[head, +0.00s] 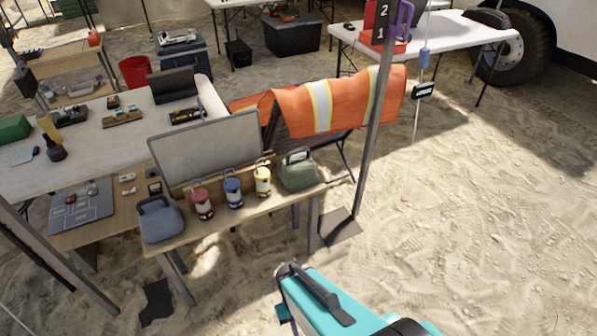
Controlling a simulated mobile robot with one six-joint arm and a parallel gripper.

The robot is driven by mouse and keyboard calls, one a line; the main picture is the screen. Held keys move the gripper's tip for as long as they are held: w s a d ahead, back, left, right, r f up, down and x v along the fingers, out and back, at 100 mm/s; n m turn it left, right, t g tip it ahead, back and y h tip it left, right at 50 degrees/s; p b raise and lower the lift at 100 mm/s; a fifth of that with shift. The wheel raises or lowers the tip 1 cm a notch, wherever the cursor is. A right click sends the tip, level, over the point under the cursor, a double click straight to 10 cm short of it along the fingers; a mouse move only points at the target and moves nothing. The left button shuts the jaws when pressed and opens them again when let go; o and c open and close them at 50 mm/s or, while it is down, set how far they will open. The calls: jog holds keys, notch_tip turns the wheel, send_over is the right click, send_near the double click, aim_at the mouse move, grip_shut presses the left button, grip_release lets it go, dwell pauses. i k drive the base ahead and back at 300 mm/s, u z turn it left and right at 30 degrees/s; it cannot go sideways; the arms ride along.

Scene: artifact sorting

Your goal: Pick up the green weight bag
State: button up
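The green weight bag (298,171) is a dull green, rounded bag with a handle on top. It sits upright at the right end of the narrow wooden bench (262,213), in front of the orange vest. My gripper (287,273) is only partly visible at the bottom of the head view, at the end of my teal arm. It is over the sand, nearer than the bench and apart from the bag. Its fingers cannot be made out clearly, and I see nothing held in it.
On the bench, a blue-grey bag (161,219) and red (202,203), blue (233,193) and yellow (262,180) canisters stand left of the green bag. A grey panel (207,150) rises behind them. A metal pole (369,130) stands just right of the bench. Open sand lies to the right.

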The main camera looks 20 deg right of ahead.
aim_at(297, 170)
jog(key=z, duration=0.95)
jog(key=k, duration=0.15)
jog(key=u, duration=3.45)
jog(key=k, duration=0.25)
jog(key=u, duration=1.45)
jog(key=k, duration=1.5)
jog(key=z, duration=0.45)
